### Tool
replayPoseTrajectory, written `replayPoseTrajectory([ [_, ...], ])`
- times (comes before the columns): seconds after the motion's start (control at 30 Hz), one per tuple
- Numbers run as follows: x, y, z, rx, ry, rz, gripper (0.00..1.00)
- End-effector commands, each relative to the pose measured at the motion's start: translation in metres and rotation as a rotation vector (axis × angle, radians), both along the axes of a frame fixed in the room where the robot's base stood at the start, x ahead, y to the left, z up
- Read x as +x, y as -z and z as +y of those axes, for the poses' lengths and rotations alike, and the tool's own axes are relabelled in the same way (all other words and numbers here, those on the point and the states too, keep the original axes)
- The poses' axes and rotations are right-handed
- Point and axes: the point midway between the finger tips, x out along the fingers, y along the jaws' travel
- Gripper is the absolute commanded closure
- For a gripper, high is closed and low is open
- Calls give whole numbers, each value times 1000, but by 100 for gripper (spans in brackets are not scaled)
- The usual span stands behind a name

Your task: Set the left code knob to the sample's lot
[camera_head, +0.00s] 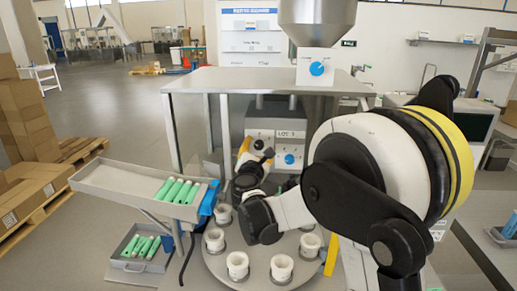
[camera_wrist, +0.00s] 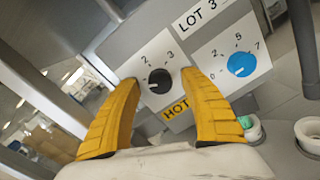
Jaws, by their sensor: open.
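A grey panel (camera_wrist: 130,45) carries a black knob (camera_wrist: 160,81) on a white dial plate, on the left. The numbers 2 and 3 show above this knob; the rest of its scale is hidden or unclear, and I cannot tell its pointer's setting. A label (camera_wrist: 200,12) above reads LOT 3; it also shows in the head view (camera_head: 290,134). My gripper (camera_wrist: 160,77) is open, its yellow fingers on either side of the black knob in the wrist view. I cannot tell whether they touch it. In the head view my gripper (camera_head: 257,150) hides the black knob.
A blue knob (camera_wrist: 242,64) sits right of the black one, with 0, 2, 5 and 7 around it. A HOT label (camera_wrist: 175,109) lies below. A round turntable (camera_head: 250,265) with white cups stands below the panel. A tray (camera_head: 125,180) with green tubes is left.

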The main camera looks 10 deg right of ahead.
Motion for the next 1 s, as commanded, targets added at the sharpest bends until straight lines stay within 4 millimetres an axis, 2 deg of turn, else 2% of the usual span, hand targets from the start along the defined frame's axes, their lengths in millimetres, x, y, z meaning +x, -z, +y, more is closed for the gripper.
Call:
replayPoseTrajectory([
  [0.33, 4, 0, -2, 1, 0, 0, 50],
  [0.5, 4, 0, -2, 1, 0, 0, 100],
  [0.77, 4, 0, -2, 11, 1, -4, 100],
  [1.0, 4, 0, -2, 95, 0, -30, 100],
])
